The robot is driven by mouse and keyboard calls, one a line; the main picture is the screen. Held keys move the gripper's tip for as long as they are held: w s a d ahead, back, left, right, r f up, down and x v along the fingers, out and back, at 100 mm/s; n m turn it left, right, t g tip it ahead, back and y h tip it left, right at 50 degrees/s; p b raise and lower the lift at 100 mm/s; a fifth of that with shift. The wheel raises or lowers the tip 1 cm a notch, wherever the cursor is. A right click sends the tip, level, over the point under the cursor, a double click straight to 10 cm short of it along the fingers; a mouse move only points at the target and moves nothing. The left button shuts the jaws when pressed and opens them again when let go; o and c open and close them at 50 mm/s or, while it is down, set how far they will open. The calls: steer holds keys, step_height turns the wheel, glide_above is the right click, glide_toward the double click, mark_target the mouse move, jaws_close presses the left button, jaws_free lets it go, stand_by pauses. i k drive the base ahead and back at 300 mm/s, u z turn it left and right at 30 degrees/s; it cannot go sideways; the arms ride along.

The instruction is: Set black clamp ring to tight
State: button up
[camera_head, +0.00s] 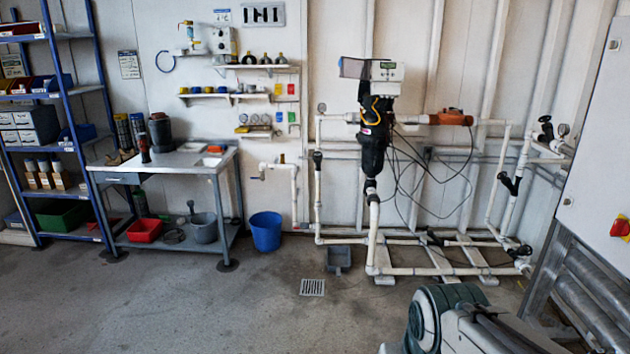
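The black reactor unit (373,150) stands upright on white pipework in the middle of the back wall. It has a grey control box (385,71) with a small display on top, and yellow and black cables run over its body. The black clamp ring cannot be told apart from the other black parts of this unit at this distance, and whether it is loose or tight cannot be seen. Part of my arm shows at the bottom right, well in front of the pipework. My gripper is not in view.
White pipes (447,270) on low supports surround the unit, with loose cables on its right. A grey cabinet (600,150) stands at the right edge. A workbench (165,170), blue shelving (75,90) and a blue bucket (266,231) are at left. The front-left floor is clear.

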mark_target(365, 140)
steer(key=z, duration=0.15)
steer(key=i, duration=1.55)
steer(key=z, duration=0.4)
steer(key=i, duration=2.35)
steer(key=z, duration=0.15)
